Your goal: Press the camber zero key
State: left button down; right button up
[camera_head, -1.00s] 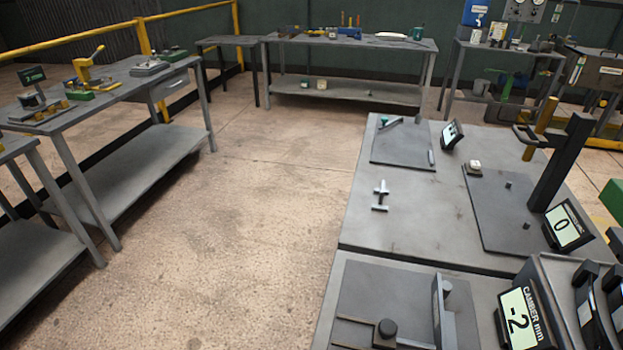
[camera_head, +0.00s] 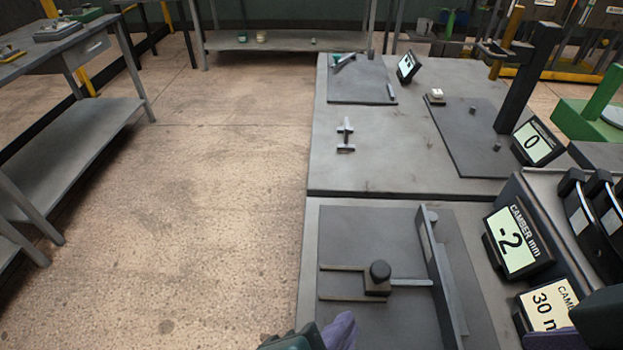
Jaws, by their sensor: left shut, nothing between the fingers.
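The camber display (camera_head: 515,241) reads "CAMBER mm -2" and stands tilted on the near bench at the right. To its left is a dark gauge plate (camera_head: 345,230) with a forked slide, a round black knob (camera_head: 380,271), a thin rod and an upright straight rail (camera_head: 440,270). I cannot tell any part apart as the camber zero key. My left gripper (camera_head: 342,330), with purple fingers, is at the bottom edge, shut and empty, below the fork and apart from it. A dark part with a purple edge at the bottom right looks like my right gripper (camera_head: 601,318), mostly cut off.
A cream card (camera_head: 548,307) marked "30" stands below the display. Black curved parts (camera_head: 598,225) stand in a rack at the right. The farther bench has a display reading 0 (camera_head: 537,142) and a tall post (camera_head: 527,78). The floor at left is clear.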

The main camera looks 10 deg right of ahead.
pick_arm(q)
notch_tip(320, 180, down, 7)
jog(key=b, duration=0.7)
jog(key=shift+f+b, duration=0.65)
jog(key=shift+f, duration=0.1)
dwell(1.1)
jog(key=shift+f, duration=0.4)
jog(key=shift+f+b, duration=0.5)
jog(key=shift+f, duration=0.05)
dwell(0.5)
jog(key=shift+r, duration=0.1)
jog(key=shift+r+p, duration=0.9)
jog(key=shift+p, duration=0.3)
